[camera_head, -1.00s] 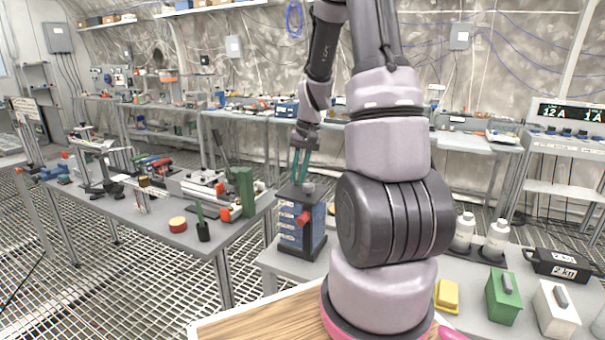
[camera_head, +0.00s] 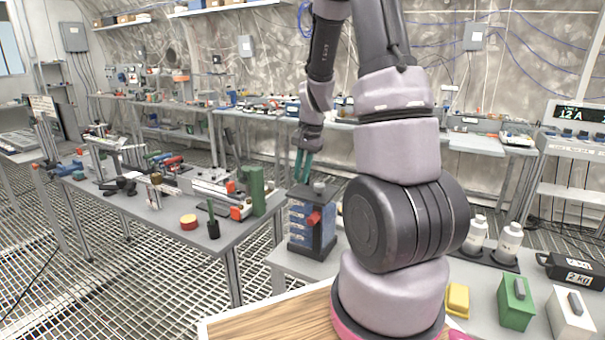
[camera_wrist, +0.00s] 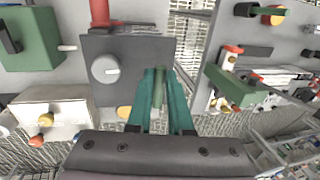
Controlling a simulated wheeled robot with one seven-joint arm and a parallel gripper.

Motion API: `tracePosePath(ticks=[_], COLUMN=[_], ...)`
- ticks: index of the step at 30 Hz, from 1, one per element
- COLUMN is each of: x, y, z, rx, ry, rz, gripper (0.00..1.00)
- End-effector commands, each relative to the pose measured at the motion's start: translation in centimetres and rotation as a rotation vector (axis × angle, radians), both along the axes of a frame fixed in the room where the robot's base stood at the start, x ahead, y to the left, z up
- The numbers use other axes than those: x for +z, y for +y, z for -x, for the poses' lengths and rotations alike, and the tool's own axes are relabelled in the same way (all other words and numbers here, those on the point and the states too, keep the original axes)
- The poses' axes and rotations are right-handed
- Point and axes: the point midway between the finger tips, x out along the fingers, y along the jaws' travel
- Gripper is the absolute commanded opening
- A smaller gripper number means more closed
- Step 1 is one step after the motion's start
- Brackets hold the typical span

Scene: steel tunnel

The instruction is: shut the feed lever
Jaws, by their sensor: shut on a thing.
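A dark box-shaped unit with blue side panels (camera_head: 299,222) and a red part (camera_head: 314,218) stands on the near bench. My gripper (camera_head: 304,176) has teal fingers and points down at the left part of the unit's top. In the wrist view, the unit's dark top (camera_wrist: 135,52) carries a round grey knob (camera_wrist: 105,69). My gripper (camera_wrist: 160,85) is shut there on a slim grey-green upright piece (camera_wrist: 159,88), which looks like the feed lever's handle. The fingers hide its lower part, and its base is not clear.
Left of the unit, a grey bench (camera_head: 165,215) holds a green block (camera_head: 257,190) and several tools. On the near bench at right are white bottles (camera_head: 509,240), a yellow block (camera_head: 457,298) and a green box (camera_head: 515,302). Grating floor shows between the benches.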

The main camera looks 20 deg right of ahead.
Motion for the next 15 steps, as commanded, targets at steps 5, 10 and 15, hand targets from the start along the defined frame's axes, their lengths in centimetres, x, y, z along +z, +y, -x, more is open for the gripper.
tracePosePath(ticks=[5, 10, 15], x=[0.05, 0.05, 0.04], y=[-0.04, -0.03, -0.03], z=[-0.08, -0.09, -0.06], rx=[-0.003, -0.003, -0.002], ry=[-0.002, -0.002, -0.001], rz=[0.0, 0.0, 0.0], gripper=[0.0, 0.22, 0.48])
